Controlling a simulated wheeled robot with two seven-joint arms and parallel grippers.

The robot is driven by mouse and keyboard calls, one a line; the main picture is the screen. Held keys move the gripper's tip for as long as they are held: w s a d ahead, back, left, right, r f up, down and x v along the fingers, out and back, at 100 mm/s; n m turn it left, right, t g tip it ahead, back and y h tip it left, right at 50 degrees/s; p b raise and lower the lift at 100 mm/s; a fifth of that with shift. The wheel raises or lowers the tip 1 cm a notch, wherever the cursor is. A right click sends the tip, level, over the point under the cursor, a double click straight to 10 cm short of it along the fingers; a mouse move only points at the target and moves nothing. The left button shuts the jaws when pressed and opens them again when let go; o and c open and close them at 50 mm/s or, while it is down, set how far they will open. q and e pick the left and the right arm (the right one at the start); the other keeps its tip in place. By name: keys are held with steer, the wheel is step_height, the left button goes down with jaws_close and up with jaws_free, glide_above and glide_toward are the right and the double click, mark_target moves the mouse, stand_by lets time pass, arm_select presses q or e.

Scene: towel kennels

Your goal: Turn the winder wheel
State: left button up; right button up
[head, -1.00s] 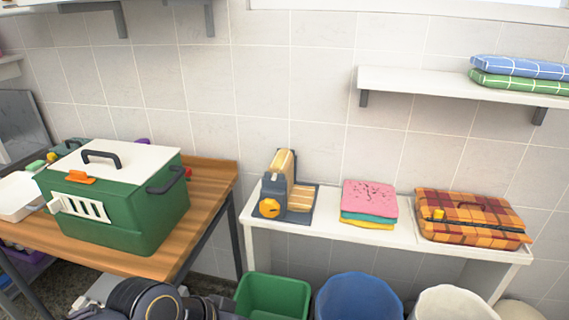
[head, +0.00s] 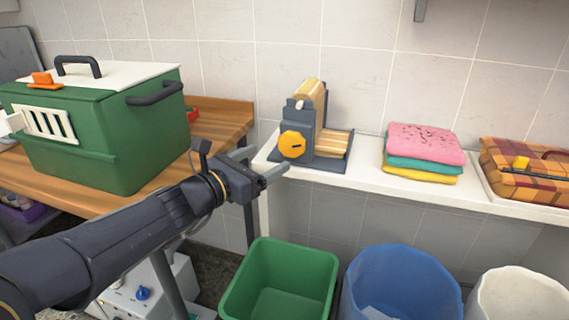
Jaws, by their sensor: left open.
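The winder (head: 312,120) stands on the left end of the white shelf table, a dark grey frame with a tan roll on top. Its yellow-orange wheel (head: 292,145) faces me at the front left, with a small dark mark on it. My left gripper (head: 276,163) is in front and to the left of the wheel, a little lower in the picture. Its fingers are open and empty, pointing right, and it looks apart from the wheel. My right gripper is out of the picture.
A green kennel box (head: 100,135) stands on the wooden table (head: 222,122) at left. Folded towels (head: 424,150) and a plaid case (head: 525,170) sit to the winder's right. Green (head: 280,285), blue (head: 400,285) and white (head: 520,298) bins stand below. The white top (head: 365,176) between winder and towels is clear.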

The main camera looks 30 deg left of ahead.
mark_target(288, 144)
arm_select(q)
steer(key=w, duration=0.2)
steer(key=w+b, duration=0.1)
steer(key=w, duration=0.5)
steer(key=shift+d+b, duration=0.3)
steer(key=shift+d, duration=0.05)
steer(key=shift+s, duration=0.1)
steer(key=c, duration=1)
steer(key=shift+r, duration=0.1)
